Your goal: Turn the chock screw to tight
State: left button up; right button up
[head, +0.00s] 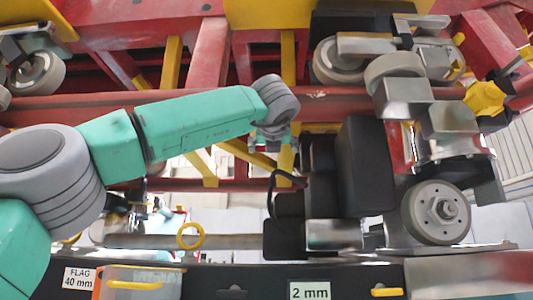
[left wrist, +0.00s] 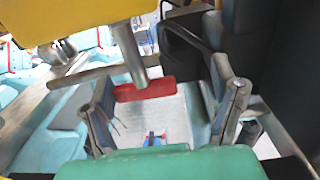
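In the left wrist view, a grey metal rod (left wrist: 130,52) comes down from a yellow part (left wrist: 75,18). A flat red bar (left wrist: 146,89) lies across its lower end; this looks like the chock screw and its handle. My left gripper (left wrist: 166,108) is open, with one dark finger on each side in the picture. The red bar shows between the fingers, and I see no finger touching it. In the head view my teal left arm reaches in from the left, and its wrist (head: 275,100) hides most of the gripper. I cannot pick out the screw there. My right gripper is not in view.
A black block (head: 368,175) and a black cable (head: 272,195) are close to the right of my wrist. A grey wheel assembly (head: 436,212) stands farther right. Red and yellow beams (head: 205,60) run overhead. A yellow ring (head: 190,236) and a "2 mm" label (head: 310,291) are below.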

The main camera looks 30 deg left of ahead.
pick_arm(q)
jog(key=shift+s+d+r, duration=0.1)
jog(key=shift+s+d, duration=0.05)
jog(key=shift+d, duration=0.15)
jog(key=shift+a, duration=0.45)
jog(key=v, duration=1.1)
jog(key=shift+s+d, duration=0.25)
jog(key=shift+a, duration=0.1)
